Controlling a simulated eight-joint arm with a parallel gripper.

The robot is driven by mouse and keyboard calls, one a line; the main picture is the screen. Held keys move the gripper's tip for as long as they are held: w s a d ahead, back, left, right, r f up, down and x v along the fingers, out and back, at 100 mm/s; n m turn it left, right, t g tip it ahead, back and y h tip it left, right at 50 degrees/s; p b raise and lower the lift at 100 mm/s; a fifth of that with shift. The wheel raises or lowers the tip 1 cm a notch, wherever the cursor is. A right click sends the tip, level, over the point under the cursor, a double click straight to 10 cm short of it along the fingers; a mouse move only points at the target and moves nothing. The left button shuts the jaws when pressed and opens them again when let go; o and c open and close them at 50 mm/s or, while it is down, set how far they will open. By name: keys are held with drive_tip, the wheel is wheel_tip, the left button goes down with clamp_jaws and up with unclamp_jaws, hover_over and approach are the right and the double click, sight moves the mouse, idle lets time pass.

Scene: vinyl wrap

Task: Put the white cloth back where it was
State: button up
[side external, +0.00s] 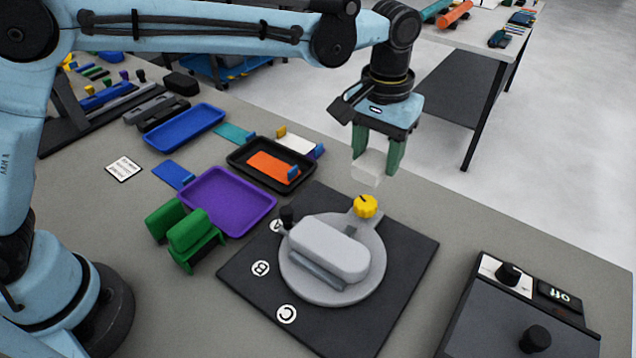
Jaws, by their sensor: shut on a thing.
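My gripper (376,163) has green fingers and is shut on a small whitish piece, which I take to be the white cloth (367,170). It hangs in the air between the fingertips, above and behind the round grey turntable (295,292). The cloth's lower part shows below the fingers, and its edges are faint. The spot where the cloth lay before cannot be told from this view.
The turntable carries a grey rounded body (330,247) and a yellow knob (366,206), on a black mat (400,275) with lettered marks. Left are a purple tray (228,200), a blue tray (185,128) and a black tray (240,158) with an orange piece. A control box (470,325) stands front right.

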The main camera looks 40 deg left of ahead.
drive_tip(key=w+a+f, duration=0.2)
drive_tip(key=w, duration=0.1)
drive_tip(key=w+a+f, duration=0.2)
drive_tip(key=a, duration=0.1)
drive_tip(key=w+a+f, duration=0.2)
drive_tip(key=w+f, duration=0.1)
drive_tip(key=shift+w+a, duration=0.35)
drive_tip(key=shift+f, duration=2)
drive_tip(key=shift+f, duration=0.15)
drive_tip(key=o, duration=1)
